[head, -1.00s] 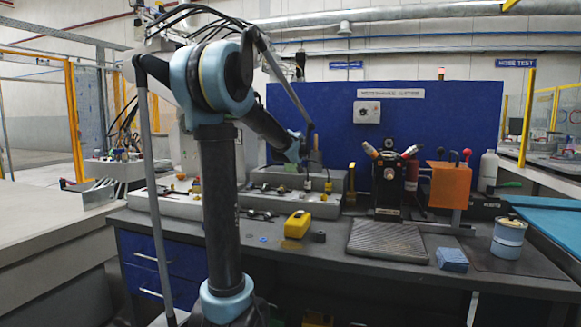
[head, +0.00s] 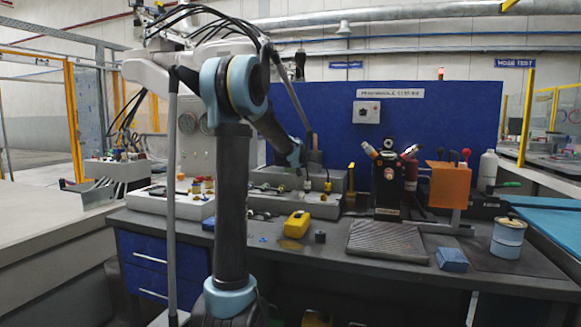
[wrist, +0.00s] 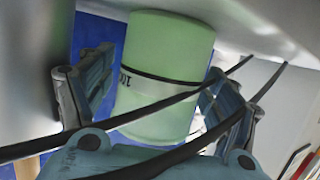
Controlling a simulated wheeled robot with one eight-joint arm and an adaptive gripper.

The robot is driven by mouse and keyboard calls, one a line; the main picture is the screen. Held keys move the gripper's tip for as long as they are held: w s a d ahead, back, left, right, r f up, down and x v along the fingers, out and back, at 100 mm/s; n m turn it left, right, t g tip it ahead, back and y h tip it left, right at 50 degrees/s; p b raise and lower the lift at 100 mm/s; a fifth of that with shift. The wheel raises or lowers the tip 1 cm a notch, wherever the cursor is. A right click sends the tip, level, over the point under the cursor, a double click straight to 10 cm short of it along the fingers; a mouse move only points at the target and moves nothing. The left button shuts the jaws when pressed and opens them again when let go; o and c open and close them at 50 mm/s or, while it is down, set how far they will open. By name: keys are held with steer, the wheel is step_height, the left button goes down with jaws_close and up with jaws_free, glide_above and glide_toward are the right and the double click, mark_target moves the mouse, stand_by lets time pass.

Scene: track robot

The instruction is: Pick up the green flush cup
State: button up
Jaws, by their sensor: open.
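The green flush cup (wrist: 168,45) fills the middle of the wrist view as a pale green cylinder with a dark line and small print around it. It looks tilted in that view. My gripper (wrist: 158,75) is open, with one finger on each side of the cup. Gaps seem to show between the fingers and the cup, though I cannot tell whether either finger touches. Dark cables cross in front of the cup's lower part. In the head view my arm reaches toward the back of the bench, and I cannot make out the cup there.
The dark bench (head: 280,262) holds a yellow box (head: 296,224), a ribbed grey plate (head: 386,242), a blue block (head: 452,259) and a pale lidded can (head: 507,238). Grey trays (head: 315,206) with small parts lie near my arm's end. A blue panel (head: 330,110) stands behind.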

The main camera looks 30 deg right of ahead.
steer(key=c, duration=1.1)
steer(key=shift+r, duration=0.1)
steer(key=shift+c, duration=0.2)
